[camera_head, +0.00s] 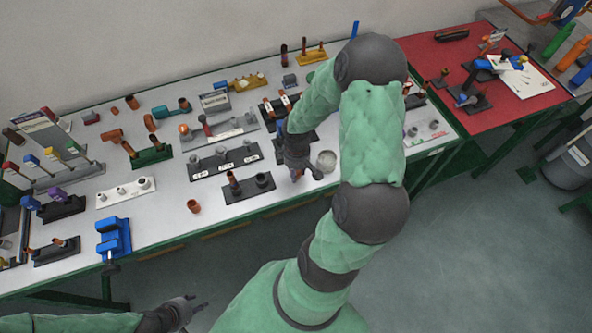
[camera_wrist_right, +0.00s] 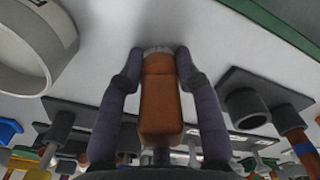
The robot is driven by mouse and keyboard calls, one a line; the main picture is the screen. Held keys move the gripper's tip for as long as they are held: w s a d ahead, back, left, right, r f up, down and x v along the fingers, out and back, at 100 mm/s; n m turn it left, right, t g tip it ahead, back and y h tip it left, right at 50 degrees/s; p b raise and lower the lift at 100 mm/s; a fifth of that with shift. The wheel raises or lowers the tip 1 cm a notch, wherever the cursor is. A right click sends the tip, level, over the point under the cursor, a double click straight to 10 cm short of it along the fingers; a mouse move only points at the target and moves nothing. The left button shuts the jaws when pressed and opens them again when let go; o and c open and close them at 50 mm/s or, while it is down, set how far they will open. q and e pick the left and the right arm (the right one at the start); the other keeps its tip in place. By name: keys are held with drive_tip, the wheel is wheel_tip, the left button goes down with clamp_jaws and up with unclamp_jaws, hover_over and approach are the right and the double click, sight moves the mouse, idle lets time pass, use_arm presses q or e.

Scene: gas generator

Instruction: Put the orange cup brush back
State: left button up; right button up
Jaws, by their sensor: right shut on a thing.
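The orange cup brush (camera_wrist_right: 160,100) has a block-like orange body and a pale bristle end. My right gripper (camera_wrist_right: 157,68) is shut on it, one finger on each side. In the wrist view the bristle end is at or near the white table surface; I cannot tell if it touches. In the head view my right gripper (camera_head: 296,172) is over the table's front part, beside a round whitish container (camera_head: 327,160), and mostly hides the brush. My left gripper (camera_head: 196,303) is low at the left, in front of the table, empty with its fingers apart.
A dark holder (camera_head: 249,188) with a dark cup and a copper-coloured piece stands left of my right gripper. A labelled dark rack (camera_head: 225,160) lies behind it. A small copper cup (camera_head: 193,206) and a blue vise (camera_head: 114,238) are further left. A red table (camera_head: 440,55) stands at right.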

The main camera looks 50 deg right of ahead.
drive_tip(key=o, duration=1.2)
drive_tip(key=shift+r, duration=0.1)
wheel_tip(320, 180, up, 12)
drive_tip(key=shift+f, duration=0.1)
